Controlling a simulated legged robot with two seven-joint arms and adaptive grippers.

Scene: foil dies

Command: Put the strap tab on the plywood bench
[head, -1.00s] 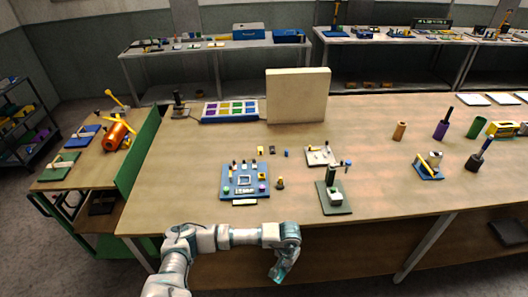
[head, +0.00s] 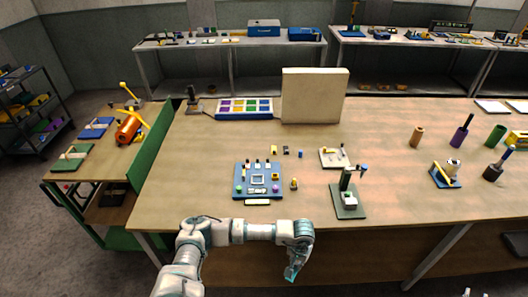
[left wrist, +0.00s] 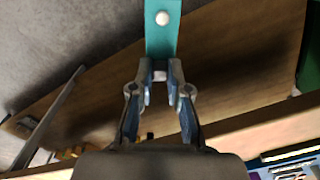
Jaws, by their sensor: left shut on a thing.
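The strap tab (left wrist: 163,28) is a flat teal strip with a round white stud, in the left wrist view. My left gripper (left wrist: 161,72) is shut on its near end. In the head view my left gripper (head: 292,272) points down in front of the bench's near edge; the tab is hard to tell from the hand there. The plywood bench (head: 390,205) is the large wooden-topped table across the middle. The tab is not over its top in the head view.
A blue board with small parts (head: 243,193) and a green stand (head: 347,213) are near the bench's front edge. A cream upright panel (head: 312,97) stands at the back. Bare wood lies right of the green stand and along the front left.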

